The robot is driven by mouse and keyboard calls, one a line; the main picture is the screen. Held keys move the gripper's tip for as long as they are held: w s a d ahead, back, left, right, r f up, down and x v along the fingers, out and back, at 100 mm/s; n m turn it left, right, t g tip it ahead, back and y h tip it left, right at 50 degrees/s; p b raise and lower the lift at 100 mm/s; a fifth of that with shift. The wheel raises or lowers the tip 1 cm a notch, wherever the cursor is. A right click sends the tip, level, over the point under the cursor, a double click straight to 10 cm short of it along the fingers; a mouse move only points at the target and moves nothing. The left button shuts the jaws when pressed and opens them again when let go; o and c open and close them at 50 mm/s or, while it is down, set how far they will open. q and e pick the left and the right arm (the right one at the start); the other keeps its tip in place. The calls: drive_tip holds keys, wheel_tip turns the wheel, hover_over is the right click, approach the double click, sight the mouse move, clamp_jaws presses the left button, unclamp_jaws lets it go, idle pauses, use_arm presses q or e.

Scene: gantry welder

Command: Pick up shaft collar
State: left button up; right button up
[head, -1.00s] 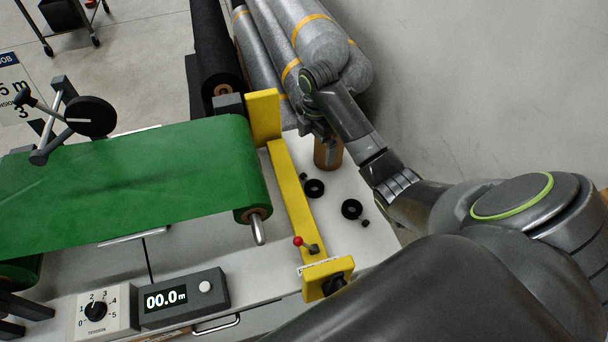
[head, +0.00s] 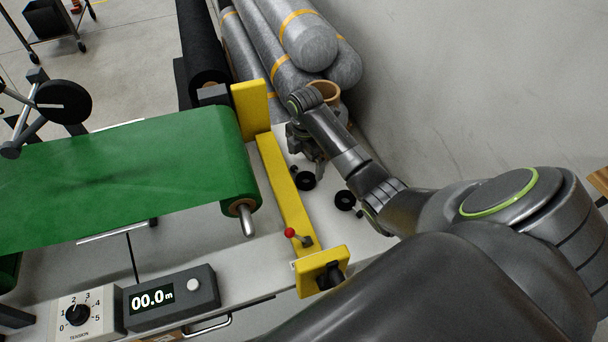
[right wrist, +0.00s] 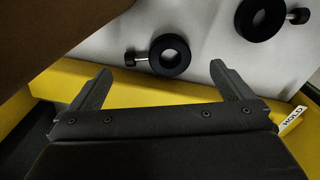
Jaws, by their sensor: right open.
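Two black shaft collars, each a ring with a small screw at its side, lie on the white tabletop. The nearer one to my gripper (head: 306,181) also shows in the right wrist view (right wrist: 183,53). The other (head: 345,200) lies to its right, and in the right wrist view (right wrist: 276,12) it is partly cut off by the top edge. My right gripper (head: 310,158) is open and empty above the table, just behind the first collar. In the right wrist view its fingers (right wrist: 160,76) point toward that collar, which appears between and beyond the tips. My left gripper is out of view.
A yellow bar (head: 283,185) with a red-knobbed lever (head: 290,232) runs left of the collars. A brown cardboard core (head: 328,91) stands behind my right wrist. The green roll (head: 235,165) lies left; wrapped rolls (head: 305,42) lie at the back.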

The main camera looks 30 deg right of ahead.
sight(302, 175)
drive_tip(key=f, duration=0.3)
drive_tip(key=f+p, duration=0.1)
drive_tip(key=shift+w+a+f, duration=0.15)
drive_tip(key=shift+w+a, duration=0.05)
drive_tip(key=shift+a, duration=0.2)
drive_tip(key=shift+f, duration=0.6)
drive_tip(key=shift+c, duration=0.3)
drive_tip(key=c, duration=0.9)
